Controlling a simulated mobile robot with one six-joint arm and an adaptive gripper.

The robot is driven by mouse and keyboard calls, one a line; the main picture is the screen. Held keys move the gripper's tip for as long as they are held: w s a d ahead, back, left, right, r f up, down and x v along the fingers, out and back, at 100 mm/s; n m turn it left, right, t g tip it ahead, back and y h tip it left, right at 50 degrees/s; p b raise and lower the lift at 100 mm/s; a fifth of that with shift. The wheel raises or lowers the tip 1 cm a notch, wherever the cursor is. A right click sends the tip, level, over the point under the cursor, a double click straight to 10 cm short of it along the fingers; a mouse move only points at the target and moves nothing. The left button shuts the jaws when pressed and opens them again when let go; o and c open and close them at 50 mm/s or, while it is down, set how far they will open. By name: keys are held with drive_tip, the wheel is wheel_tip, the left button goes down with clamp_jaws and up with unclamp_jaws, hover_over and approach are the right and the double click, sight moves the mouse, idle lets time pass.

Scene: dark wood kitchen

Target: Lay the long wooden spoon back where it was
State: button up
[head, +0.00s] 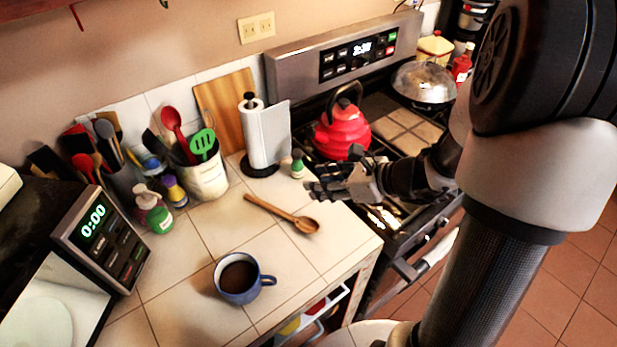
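The long wooden spoon (278,213) lies flat on the tiled counter. Its handle points to the upper left and its bowl to the lower right, near the counter's right edge. My gripper (318,184) is above and beyond the spoon's bowl, beside the stove edge, with its fingers pointing left. It is apart from the spoon, and its fingers look spread with nothing between them.
A blue mug (239,278) of dark liquid stands in front of the spoon. A utensil crock (205,178), paper towel roll (267,135) and small green-capped bottle (297,164) stand behind. A red kettle (341,130) sits on the stove. Bare tiles surround the spoon.

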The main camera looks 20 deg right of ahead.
drive_tip(key=s+a+r+n+g+h, duration=0.1)
drive_tip(key=s+a+r+n+g, duration=0.55)
drive_tip(key=s+a+n, duration=0.75)
drive_tip(key=s+d+r+n+t+h, duration=0.2)
drive_tip(key=s+d+r+n+h, duration=0.2)
drive_tip(key=n, duration=1)
drive_tip(key=s+d+h, duration=0.2)
drive_tip(key=d, duration=0.2)
drive_tip(key=shift+s+r, duration=0.35)
